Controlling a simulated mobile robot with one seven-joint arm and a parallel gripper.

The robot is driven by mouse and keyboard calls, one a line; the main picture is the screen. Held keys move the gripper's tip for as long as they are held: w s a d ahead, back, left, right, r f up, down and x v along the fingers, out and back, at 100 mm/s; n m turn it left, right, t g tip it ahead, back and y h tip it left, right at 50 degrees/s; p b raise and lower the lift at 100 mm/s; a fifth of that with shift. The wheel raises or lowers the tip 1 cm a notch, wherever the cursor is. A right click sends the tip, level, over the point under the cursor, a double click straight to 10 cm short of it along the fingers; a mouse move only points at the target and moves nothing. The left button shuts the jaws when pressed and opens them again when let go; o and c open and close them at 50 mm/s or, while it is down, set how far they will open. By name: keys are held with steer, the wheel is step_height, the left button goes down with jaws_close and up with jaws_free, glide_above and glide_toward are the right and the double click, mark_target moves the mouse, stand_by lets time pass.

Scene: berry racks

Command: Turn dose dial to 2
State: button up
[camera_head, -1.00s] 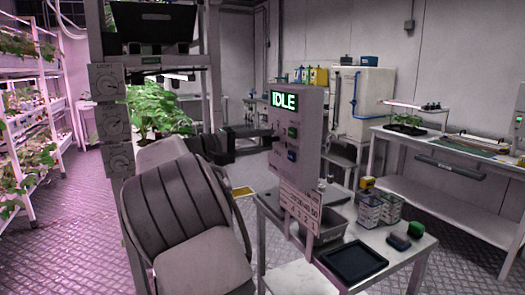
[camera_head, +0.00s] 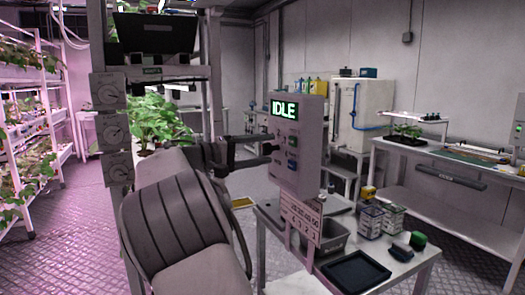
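A grey control box (camera_head: 312,150) stands right of centre, with a green "IDLE" display (camera_head: 284,108) at its top and green and blue buttons (camera_head: 292,152) below. A small dark knob (camera_head: 268,148) shows at the box's left side; I take it for the dose dial, but its marks and setting are too small to read. My gripper (camera_head: 265,148) reaches in from the left, its two dark fingers apart, one above the other, with the knob near their tips. I cannot tell whether the fingers touch it. My large grey arm links fill the lower left foreground.
Three other dials (camera_head: 115,130) sit on a post at the left. Below the box hangs a sign plate (camera_head: 301,217). A table (camera_head: 408,262) holds a black tray (camera_head: 354,271), small boxes (camera_head: 371,222) and a green-topped item (camera_head: 417,241). Plant racks (camera_head: 38,150) line the left wall.

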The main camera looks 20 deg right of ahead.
steer(key=shift+a, duration=0.1)
steer(key=a+p, duration=0.2)
steer(key=a, duration=1.5)
steer(key=shift+s+a+p, duration=0.15)
steer(key=shift+s+p, duration=0.15)
steer(key=s+d+f+n+y+p, duration=0.2)
steer(key=s+d+y+p, duration=0.3)
steer(key=s+d+y, duration=0.55)
steer(key=s+a+f+t+y+p, duration=0.1)
steer(key=s+a+t+y+p, duration=0.1)
steer(key=s, duration=0.9)
steer(key=s+a+f+t+y+p, duration=0.1)
steer(key=s+a+t+y+p, duration=0.2)
steer(key=s+a, duration=0.4)
steer(key=s+y+p, duration=0.1)
steer(key=s+y, duration=0.1)
steer(key=s, duration=0.2)
steer(key=shift+f, duration=0.25)
